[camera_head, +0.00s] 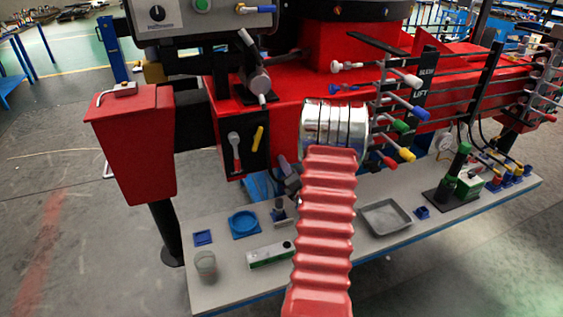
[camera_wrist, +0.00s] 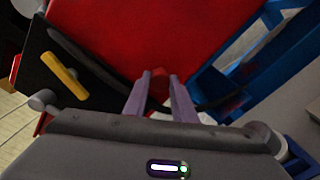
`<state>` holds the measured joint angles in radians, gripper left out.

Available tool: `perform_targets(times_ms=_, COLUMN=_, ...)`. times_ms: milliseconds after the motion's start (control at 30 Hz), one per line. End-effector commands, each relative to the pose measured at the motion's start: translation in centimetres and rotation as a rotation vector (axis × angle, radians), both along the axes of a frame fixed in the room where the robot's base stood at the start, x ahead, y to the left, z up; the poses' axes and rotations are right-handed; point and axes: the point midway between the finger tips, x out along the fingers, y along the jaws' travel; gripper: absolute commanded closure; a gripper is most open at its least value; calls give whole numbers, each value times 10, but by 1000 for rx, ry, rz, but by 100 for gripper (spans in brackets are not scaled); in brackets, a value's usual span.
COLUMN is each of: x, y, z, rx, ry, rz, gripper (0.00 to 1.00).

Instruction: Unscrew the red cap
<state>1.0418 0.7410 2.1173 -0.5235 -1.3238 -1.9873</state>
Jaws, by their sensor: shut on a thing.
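The red cap (camera_wrist: 159,84) shows in the wrist view as a small red piece between the tips of my gripper's two purple-grey fingers. My gripper (camera_wrist: 160,76) is shut on it, one finger on each side. The cap lies in front of a larger red surface of the crane stand, so its outline is hard to make out, and I cannot tell whether it is still seated. In the head view my red ribbed arm and silver wrist part stand in front of the stand. The cap is hidden there, and the fingers are not clearly seen.
A yellow handle (camera_head: 258,138) and a red-and-white handle (camera_head: 235,150) are on a black panel left of my wrist. Coloured levers (camera_head: 405,110) stand close on the right. The shelf below holds a grey tray (camera_head: 386,218), a glass (camera_head: 206,265) and a blue round piece (camera_head: 243,223).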

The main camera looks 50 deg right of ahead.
Motion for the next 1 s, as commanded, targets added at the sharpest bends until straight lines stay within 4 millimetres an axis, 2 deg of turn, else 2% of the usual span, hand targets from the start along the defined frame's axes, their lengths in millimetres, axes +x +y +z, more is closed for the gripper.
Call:
perform_targets(times_ms=300, x=-2, y=-1, z=0, rx=-42, ry=27, rz=-5, gripper=100)
perform_targets(times_ms=333, x=-2, y=-1, z=-1, rx=-41, ry=26, rz=-5, gripper=76)
perform_targets(times_ms=633, x=-1, y=-1, z=0, rx=-42, ry=26, rz=-2, gripper=54)
perform_targets(times_ms=800, x=0, y=0, z=0, rx=-42, ry=25, rz=-1, gripper=54)
perform_targets(times_ms=900, x=0, y=0, z=0, rx=-42, ry=26, rz=-1, gripper=61)
perform_targets(times_ms=1000, x=0, y=0, z=0, rx=-42, ry=26, rz=-1, gripper=61)
